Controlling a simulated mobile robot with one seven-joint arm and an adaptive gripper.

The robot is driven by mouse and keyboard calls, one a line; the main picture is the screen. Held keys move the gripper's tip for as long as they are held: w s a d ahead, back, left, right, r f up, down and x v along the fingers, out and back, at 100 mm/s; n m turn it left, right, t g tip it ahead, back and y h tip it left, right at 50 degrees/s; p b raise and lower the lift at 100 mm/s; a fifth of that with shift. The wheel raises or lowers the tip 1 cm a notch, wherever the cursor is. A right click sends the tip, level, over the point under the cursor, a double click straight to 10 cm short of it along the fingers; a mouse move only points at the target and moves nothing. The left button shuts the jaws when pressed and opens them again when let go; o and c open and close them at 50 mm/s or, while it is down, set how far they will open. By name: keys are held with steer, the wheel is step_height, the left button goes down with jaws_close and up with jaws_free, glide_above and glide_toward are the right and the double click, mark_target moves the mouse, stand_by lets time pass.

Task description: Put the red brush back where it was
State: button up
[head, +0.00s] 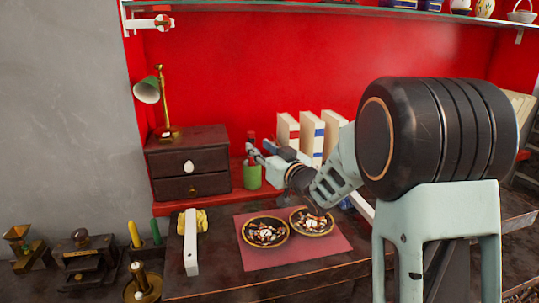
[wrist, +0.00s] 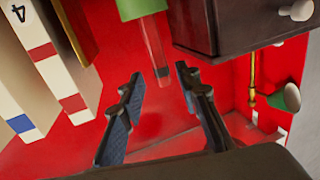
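The green cup (head: 251,177) stands on a red ledge, just right of the small dark drawer box. A slim reddish upright thing, which looks like the red brush (head: 251,146), rises from the cup. In the wrist view, where the scene appears upside down, the green cup (wrist: 143,8) is at the top edge and the brush (wrist: 153,45) extends from it toward my fingertips. My gripper (wrist: 158,76) is open, with its two fingers apart and the brush's end near the gap between them. No contact shows. In the head view my gripper (head: 256,154) is close beside the brush, above the cup.
The dark drawer box (head: 187,160) with a lamp (head: 160,102) is left of the cup. White numbered books (head: 310,135) stand to the right. Two filled bowls (head: 265,232) sit on a red mat (head: 285,262) in front. A glass shelf (head: 330,9) runs above.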

steer(key=v, duration=0.5)
steer(key=shift+s+d, duration=0.2)
steer(key=shift+s, duration=0.15)
